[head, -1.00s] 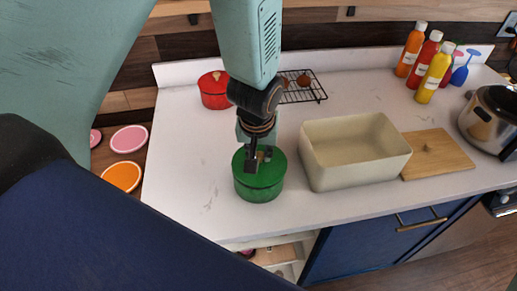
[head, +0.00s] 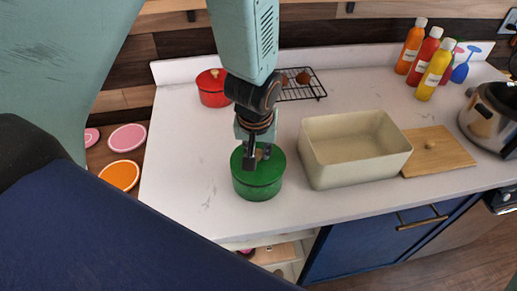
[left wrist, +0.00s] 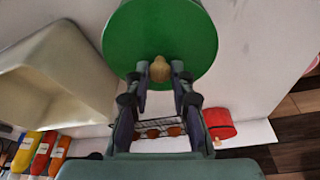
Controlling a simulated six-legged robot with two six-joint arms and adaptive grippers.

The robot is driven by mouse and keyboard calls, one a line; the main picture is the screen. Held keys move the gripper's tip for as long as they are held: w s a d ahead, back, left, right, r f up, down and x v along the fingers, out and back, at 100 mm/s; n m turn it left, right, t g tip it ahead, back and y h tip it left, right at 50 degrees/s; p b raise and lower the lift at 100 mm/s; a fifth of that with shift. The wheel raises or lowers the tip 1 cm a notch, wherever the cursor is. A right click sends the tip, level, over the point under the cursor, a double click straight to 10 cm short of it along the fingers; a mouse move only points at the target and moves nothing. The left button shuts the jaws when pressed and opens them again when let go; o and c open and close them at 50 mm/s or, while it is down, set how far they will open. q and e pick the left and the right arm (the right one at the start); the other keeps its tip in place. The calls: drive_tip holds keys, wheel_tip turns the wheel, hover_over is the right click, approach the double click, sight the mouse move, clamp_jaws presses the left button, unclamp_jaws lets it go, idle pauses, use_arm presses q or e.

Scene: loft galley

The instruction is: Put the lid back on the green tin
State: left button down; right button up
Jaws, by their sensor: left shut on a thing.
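The green tin (head: 258,188) stands upright on the white counter, left of the beige bin. Its round green lid (head: 273,163) lies over the top of the tin, and I see no clear gap between them. My left gripper (head: 259,156) comes down from above and is shut on the lid's small wooden knob. In the left wrist view the knob (left wrist: 160,69) is between the fingertips, with the green lid (left wrist: 160,30) filling the space beyond them. The tin's inside is hidden. My right gripper is in neither view.
The beige bin (head: 318,178) stands close right of the tin, with a wooden board (head: 455,152) beside it. A red pot (head: 212,97), wire rack (head: 312,90) and sauce bottles (head: 434,75) stand behind. The counter left and front of the tin is clear.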

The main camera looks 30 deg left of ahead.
use_arm(q)
drive_tip(key=shift+s+a, duration=0.1)
drive_tip(key=shift+s, duration=0.05)
drive_tip(key=shift+f+b, duration=0.1)
drive_tip(key=shift+b, duration=0.3)
idle(0.4)
idle(0.4)
drive_tip(key=c, duration=1.1)
unclamp_jaws()
drive_tip(key=shift+o, duration=0.3)
drive_tip(key=o, duration=0.4)
drive_tip(key=shift+o, duration=0.2)
